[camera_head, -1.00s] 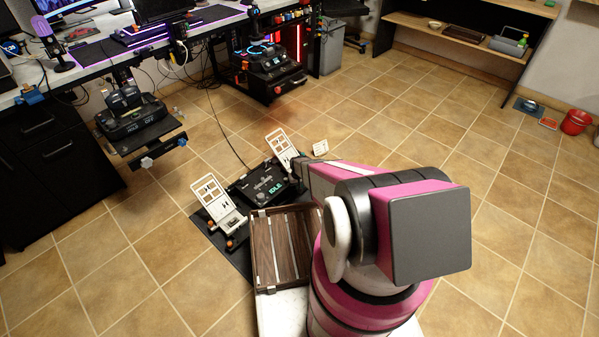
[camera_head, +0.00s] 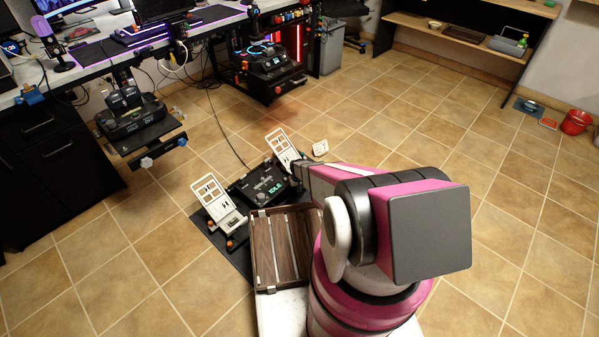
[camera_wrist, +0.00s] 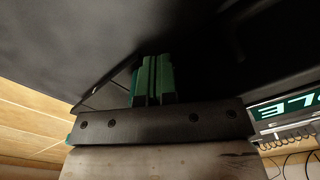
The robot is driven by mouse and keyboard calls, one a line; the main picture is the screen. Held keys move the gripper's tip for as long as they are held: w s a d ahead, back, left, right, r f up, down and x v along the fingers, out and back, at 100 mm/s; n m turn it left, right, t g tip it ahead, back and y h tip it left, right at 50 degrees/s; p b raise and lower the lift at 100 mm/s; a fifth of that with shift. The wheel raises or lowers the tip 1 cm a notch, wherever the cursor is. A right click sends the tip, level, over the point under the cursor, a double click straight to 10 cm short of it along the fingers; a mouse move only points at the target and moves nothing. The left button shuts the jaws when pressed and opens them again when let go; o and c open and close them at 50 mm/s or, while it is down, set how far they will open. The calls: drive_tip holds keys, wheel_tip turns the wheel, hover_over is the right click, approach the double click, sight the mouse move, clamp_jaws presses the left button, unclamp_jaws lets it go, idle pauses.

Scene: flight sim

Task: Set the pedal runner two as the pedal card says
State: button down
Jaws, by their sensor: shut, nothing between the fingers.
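The pedal set stands on a dark mat on the floor. It has a left white pedal plate (camera_head: 208,190), a right white pedal plate (camera_head: 278,142) and a black box with a green-lit display (camera_head: 275,189) between them. A small white card (camera_head: 320,148) with a dark mark stands right of the right pedal; I cannot read it as a setting. My arm reaches to the right pedal, and its end is hidden there in the head view. In the wrist view my gripper (camera_wrist: 152,66) has its green fingers together, empty, close under a dark surface. I cannot make out the runners.
A wooden slatted tray (camera_head: 262,255) stands close in front of the pedals. A lit display (camera_wrist: 287,107) starting with "37" is at the wrist view's right. A desk with hanging control units (camera_head: 134,118) is behind.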

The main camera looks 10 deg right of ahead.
drive_tip(key=shift+w+d, duration=0.55)
drive_tip(key=shift+d, duration=0.2)
drive_tip(key=shift+w+d, duration=0.5)
drive_tip(key=shift+d, duration=0.2)
idle(0.3)
drive_tip(key=shift+r, duration=0.15)
wheel_tip(320, 180, up, 9)
drive_tip(key=a, duration=0.1)
drive_tip(key=shift+s+a, duration=0.15)
drive_tip(key=shift+s, duration=0.3)
idle(0.6)
drive_tip(key=s+r, duration=0.7)
drive_tip(key=r, duration=0.6)
drive_tip(key=s+a+r, duration=0.1)
drive_tip(key=s+r, duration=0.7)
drive_tip(key=r, duration=0.5)
drive_tip(key=s+r+m, duration=0.1)
drive_tip(key=s+r, duration=0.6)
drive_tip(key=r, duration=0.7)
drive_tip(key=shift+s+a, duration=0.25)
drive_tip(key=shift+a, duration=0.05)
drive_tip(key=shift+a, duration=0.1)
